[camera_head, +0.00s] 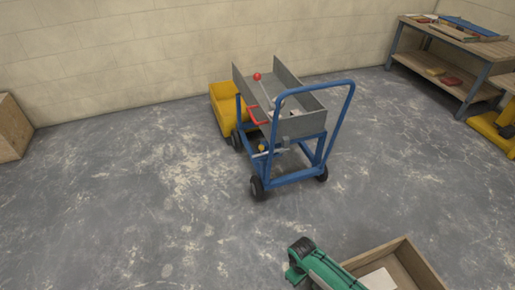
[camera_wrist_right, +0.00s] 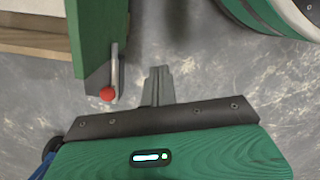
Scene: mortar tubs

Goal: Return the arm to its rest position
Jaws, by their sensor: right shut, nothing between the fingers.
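My right arm (camera_head: 325,270) is green and comes in at the bottom of the head view, beside an open wooden crate. Its fingers cannot be made out there. In the right wrist view my right gripper (camera_wrist_right: 159,80) shows its grey fingers together, with nothing between them, above bare floor. A green panel with a metal rod and a red ball (camera_wrist_right: 107,94) is left of the fingers, apart from them. My left gripper is not in view.
A blue cart (camera_head: 293,178) carries a grey tub (camera_head: 308,126) with a red-knobbed lever. A yellow tub (camera_head: 222,105) stands behind it. The wooden crate (camera_head: 420,262) is at the bottom right. A workbench (camera_head: 455,85) stands back right.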

